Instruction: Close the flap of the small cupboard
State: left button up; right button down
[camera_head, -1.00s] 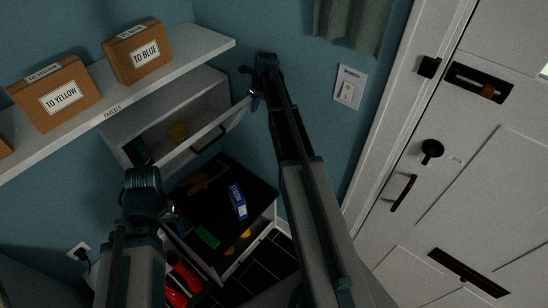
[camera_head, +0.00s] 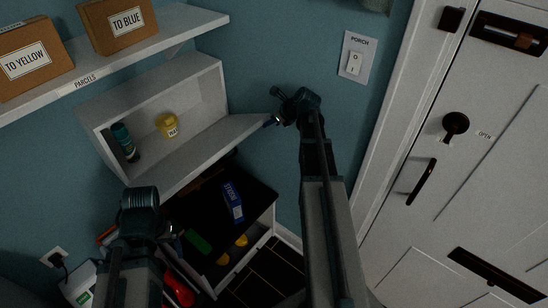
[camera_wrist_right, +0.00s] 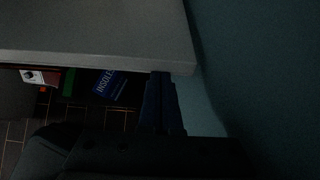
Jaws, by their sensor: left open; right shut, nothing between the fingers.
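The small white cupboard (camera_head: 152,98) hangs on the wall under the parcel shelf in the head view. Its flap (camera_head: 205,152) is open, lowered out to the front with its inner face up. A dark green bottle (camera_head: 124,142) and a yellow tub (camera_head: 167,125) are inside. My right gripper (camera_head: 271,121) is shut and empty at the flap's right corner. In the right wrist view its fingers (camera_wrist_right: 160,104) are at the edge of the pale flap (camera_wrist_right: 95,35); I cannot tell whether they touch. My left gripper (camera_head: 174,234) is open and empty, in front of and below the flap.
Below stands a dark-topped low cabinet (camera_head: 262,196) with a blue box (camera_head: 233,202) and a green item (camera_head: 198,241). The parcel shelf (camera_head: 180,28) carries brown boxes above. A light switch (camera_head: 354,62) and white door (camera_head: 470,150) are at right.

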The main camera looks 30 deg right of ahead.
notch_tip(320, 180, down, 12)
jog(key=s+t+y+b, duration=0.1)
jog(key=t+b, duration=0.3)
jog(key=b, duration=1.4)
jog(key=shift+s+d+r+t+y, duration=0.15)
jog(key=shift+s+d+t+y, duration=0.25)
jog(key=shift+s, duration=0.3)
